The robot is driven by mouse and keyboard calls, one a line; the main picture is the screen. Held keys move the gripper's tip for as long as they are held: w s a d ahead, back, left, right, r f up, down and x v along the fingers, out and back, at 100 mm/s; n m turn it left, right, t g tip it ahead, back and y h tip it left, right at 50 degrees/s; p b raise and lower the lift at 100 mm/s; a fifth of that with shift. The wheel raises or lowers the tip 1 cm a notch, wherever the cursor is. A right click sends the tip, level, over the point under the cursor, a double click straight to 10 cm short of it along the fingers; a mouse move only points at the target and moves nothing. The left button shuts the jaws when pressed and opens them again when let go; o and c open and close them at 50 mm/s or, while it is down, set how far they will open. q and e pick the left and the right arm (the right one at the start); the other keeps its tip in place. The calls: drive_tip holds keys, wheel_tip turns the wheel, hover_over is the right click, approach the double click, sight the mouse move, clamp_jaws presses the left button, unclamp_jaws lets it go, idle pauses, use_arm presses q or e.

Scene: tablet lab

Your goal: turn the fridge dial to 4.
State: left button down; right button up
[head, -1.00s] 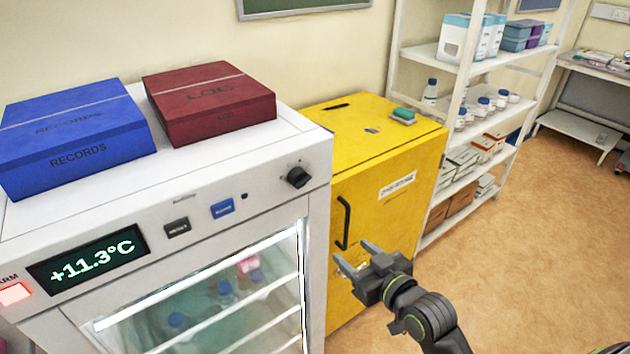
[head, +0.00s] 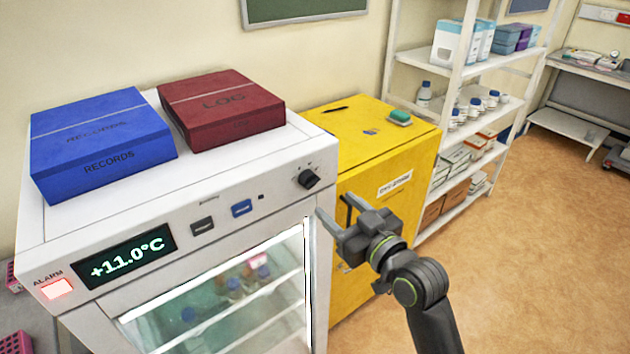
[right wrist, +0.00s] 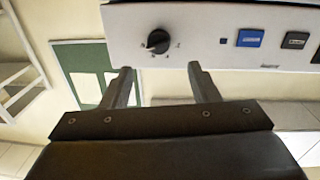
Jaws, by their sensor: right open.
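The white fridge has a black round dial (head: 308,179) at the right end of its front panel. The dial also shows in the right wrist view (right wrist: 158,41), with small marks around it that are too small to read. The fridge display (head: 124,256) reads +11.0°C, and the red ALARM light (head: 56,289) is lit. My right gripper (head: 333,216) is open and empty, below and a little right of the dial, apart from it. In the right wrist view its two fingers (right wrist: 162,78) point toward the panel, with the dial beyond the gap between them. My left gripper is out of view.
A blue RECORDS box (head: 98,140) and a red LOG box (head: 222,108) lie on the fridge top. A dark button (head: 202,226) and a blue button (head: 242,208) sit left of the dial. A yellow cabinet (head: 385,160) stands close on the right.

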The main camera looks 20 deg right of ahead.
sight(314, 185)
drive_tip(key=p+x, duration=0.2)
drive_tip(key=x, duration=0.7)
drive_tip(key=shift+p, duration=0.3)
drive_tip(key=shift+f, duration=0.1)
drive_tip(key=shift+d, duration=0.1)
drive_tip(key=c, duration=0.9)
drive_tip(key=shift+c, duration=0.2)
